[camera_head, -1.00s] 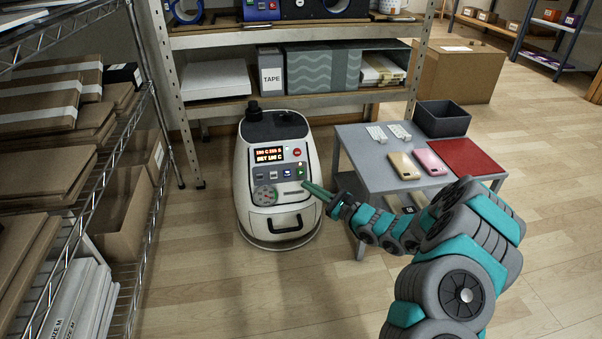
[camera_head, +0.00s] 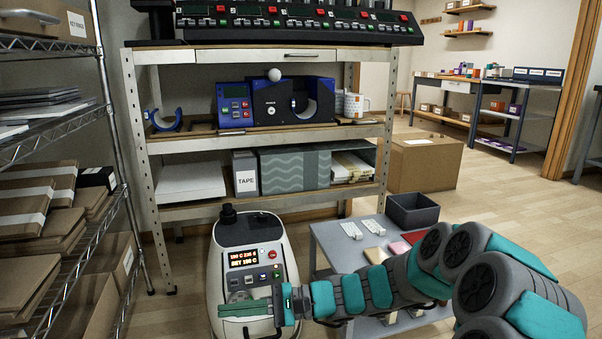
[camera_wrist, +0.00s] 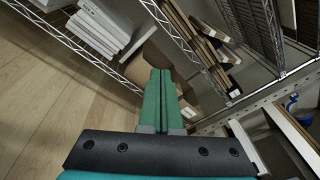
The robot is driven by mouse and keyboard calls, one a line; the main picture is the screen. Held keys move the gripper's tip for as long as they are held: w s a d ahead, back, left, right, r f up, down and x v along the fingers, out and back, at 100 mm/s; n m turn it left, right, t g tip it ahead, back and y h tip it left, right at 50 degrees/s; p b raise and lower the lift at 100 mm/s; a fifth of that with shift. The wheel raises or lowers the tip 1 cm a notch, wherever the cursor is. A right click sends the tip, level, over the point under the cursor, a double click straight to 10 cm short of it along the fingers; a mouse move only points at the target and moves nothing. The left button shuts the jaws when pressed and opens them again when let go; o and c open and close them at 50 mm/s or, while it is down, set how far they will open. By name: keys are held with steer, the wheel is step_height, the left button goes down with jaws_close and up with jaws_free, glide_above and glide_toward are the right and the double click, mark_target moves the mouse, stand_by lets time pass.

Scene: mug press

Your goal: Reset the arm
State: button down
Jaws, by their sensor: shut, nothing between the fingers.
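My gripper (camera_head: 246,309) is a pair of green fingers at the end of my teal and grey arm. In the head view it points left, in front of the white machine with the lit display (camera_head: 258,262). It hides part of the machine's lower front. In the wrist view the two fingers (camera_wrist: 160,88) lie side by side, closed, with nothing between them. They point toward the wire rack with cartons.
A wire rack (camera_head: 112,100) stands at the left. A metal shelf (camera_head: 262,141) holding a blue and black press (camera_head: 292,102) and a mug (camera_head: 353,105) stands behind. A small grey table (camera_head: 335,243) with a dark bin (camera_head: 412,211) is at the right, partly behind my arm.

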steer(key=s+d+n+g+h, duration=0.1)
steer(key=s+d+n+h, duration=0.15)
steer(key=s, duration=0.35)
steer(key=s+d+f+n+g+h, duration=0.1)
steer(key=s+d+n+h, duration=0.15)
steer(key=s, duration=0.35)
steer(key=s+d+n+g+h, duration=0.1)
steer(key=s+d+n+h, duration=0.15)
steer(key=s, duration=0.35)
steer(key=s+d+f+t+h, duration=0.2)
steer(key=s+d+h, duration=0.3)
steer(key=d, duration=0.6)
steer(key=s+d+f+t+h, duration=0.1)
steer(key=s+d+h, duration=0.45)
steer(key=d, duration=0.45)
step_height(320, 180, up, 14)
steer(key=p, duration=1.3)
steer(key=shift+n+y+p, duration=0.3)
steer(key=shift+n+p, duration=0.05)
steer(key=shift+p, duration=0.05)
